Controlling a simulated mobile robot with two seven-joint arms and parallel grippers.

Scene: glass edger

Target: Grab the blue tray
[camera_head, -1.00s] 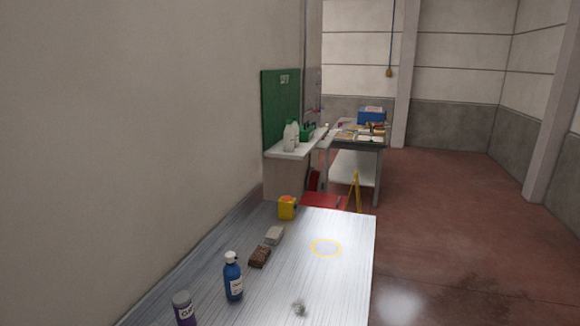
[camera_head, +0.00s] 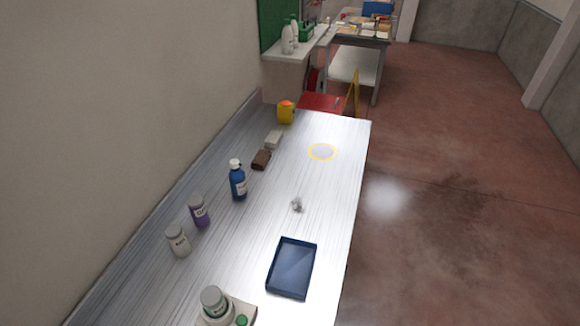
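The blue tray (camera_head: 291,268) is a shallow, dark blue rectangular tray. It lies on the metal table (camera_head: 330,195), near the table's right edge, in the lower middle of the head view. It looks empty. Neither of my grippers is in view.
A blue bottle (camera_head: 238,182), a purple bottle (camera_head: 199,211) and a white jar (camera_head: 178,240) stand left of the tray. A grey-capped container (camera_head: 213,303) stands at the lower left. A small crumpled object (camera_head: 297,205) lies beyond the tray. Open floor (camera_head: 430,230) is to the right.

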